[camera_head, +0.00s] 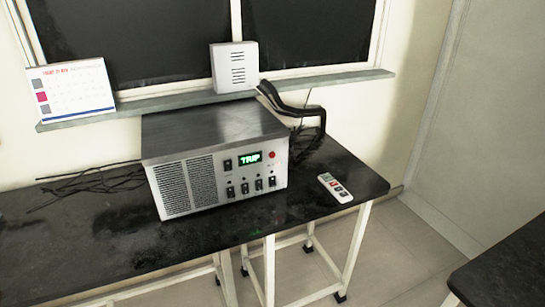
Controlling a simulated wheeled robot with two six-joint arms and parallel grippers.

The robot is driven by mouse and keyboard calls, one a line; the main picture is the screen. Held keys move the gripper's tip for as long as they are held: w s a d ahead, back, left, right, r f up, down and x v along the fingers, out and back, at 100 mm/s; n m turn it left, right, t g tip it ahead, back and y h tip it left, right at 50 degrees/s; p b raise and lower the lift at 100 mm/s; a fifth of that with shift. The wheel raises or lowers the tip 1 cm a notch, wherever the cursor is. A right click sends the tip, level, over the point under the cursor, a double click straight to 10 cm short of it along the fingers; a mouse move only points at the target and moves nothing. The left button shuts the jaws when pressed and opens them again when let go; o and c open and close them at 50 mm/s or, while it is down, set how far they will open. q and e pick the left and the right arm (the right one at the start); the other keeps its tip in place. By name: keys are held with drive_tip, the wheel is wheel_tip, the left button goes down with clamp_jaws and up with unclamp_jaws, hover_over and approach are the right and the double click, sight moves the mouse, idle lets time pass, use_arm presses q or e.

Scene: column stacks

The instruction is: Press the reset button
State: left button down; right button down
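A grey metal box (215,125) stands on the black table, its front panel facing me. Its green display (250,158) reads "TRIP". A small red round spot, a button or lamp (272,155), is right of the display. A dark switch (227,164) is left of the display, and a row of several dark switches (245,188) runs below it. Panel labels are too small to read, so I cannot tell which control is the reset button. A white remote (335,187) with coloured buttons lies right of the box. Neither of my grippers is in view.
The black table (120,225) has clear room left and in front of the box. Loose dark cables (85,182) lie behind left. A black curved object (292,108) rises behind the box's right side. The sill holds a calendar (70,90) and a white vented box (234,67).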

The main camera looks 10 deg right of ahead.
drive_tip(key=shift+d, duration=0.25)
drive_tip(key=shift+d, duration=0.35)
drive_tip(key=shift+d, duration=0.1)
